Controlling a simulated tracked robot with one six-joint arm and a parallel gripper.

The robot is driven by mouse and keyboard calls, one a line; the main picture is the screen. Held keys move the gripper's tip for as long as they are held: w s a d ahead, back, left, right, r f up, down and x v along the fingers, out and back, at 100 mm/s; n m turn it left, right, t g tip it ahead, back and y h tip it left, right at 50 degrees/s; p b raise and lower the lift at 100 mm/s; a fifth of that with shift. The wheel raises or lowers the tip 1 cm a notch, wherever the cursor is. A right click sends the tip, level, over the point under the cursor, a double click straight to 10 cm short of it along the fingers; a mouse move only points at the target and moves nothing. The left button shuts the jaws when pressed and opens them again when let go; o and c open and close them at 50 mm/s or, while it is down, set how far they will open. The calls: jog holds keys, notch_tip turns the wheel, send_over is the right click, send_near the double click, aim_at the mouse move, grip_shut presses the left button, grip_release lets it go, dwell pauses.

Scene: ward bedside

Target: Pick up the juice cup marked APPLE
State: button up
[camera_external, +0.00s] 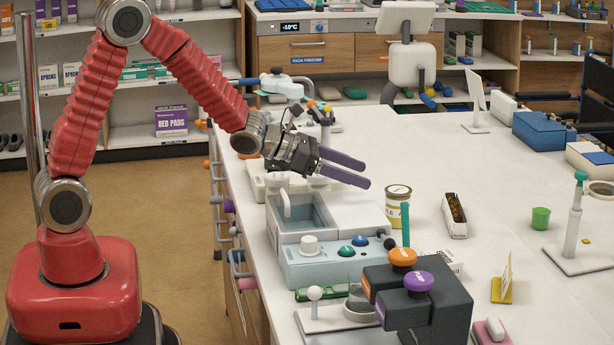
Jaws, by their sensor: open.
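My gripper (365,173) is open and empty, with its two purple fingers pointing right above the counter. A white cup-like container (394,211) with a dark-rimmed top and a yellowish band stands on the counter, a little right of and below the fingertips, apart from them. Its marking is too small to read, so I cannot tell whether it is the APPLE juice cup. A small green cup (541,218) stands farther right, with no readable marking.
A pale blue-grey device (335,262) with an open bin and knobs lies below my gripper. Dark blocks with orange and purple knobs (418,281) stand in front. A narrow box (454,215) and a yellow stand (502,287) are to the right. The counter's back middle is clear.

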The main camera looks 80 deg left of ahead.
aim_at(397, 190)
jog(key=shift+x, duration=2.15)
jog(key=shift+w+d+f, duration=0.1)
jog(key=shift+f, duration=0.05)
jog(key=shift+f+x, duration=0.2)
jog(key=shift+x, duration=2.25)
jog(key=shift+c, duration=0.7)
jog(key=c, duration=1)
jog(key=shift+c, duration=0.6)
jog(key=shift+r, duration=0.1)
notch_tip(397, 190, up, 10)
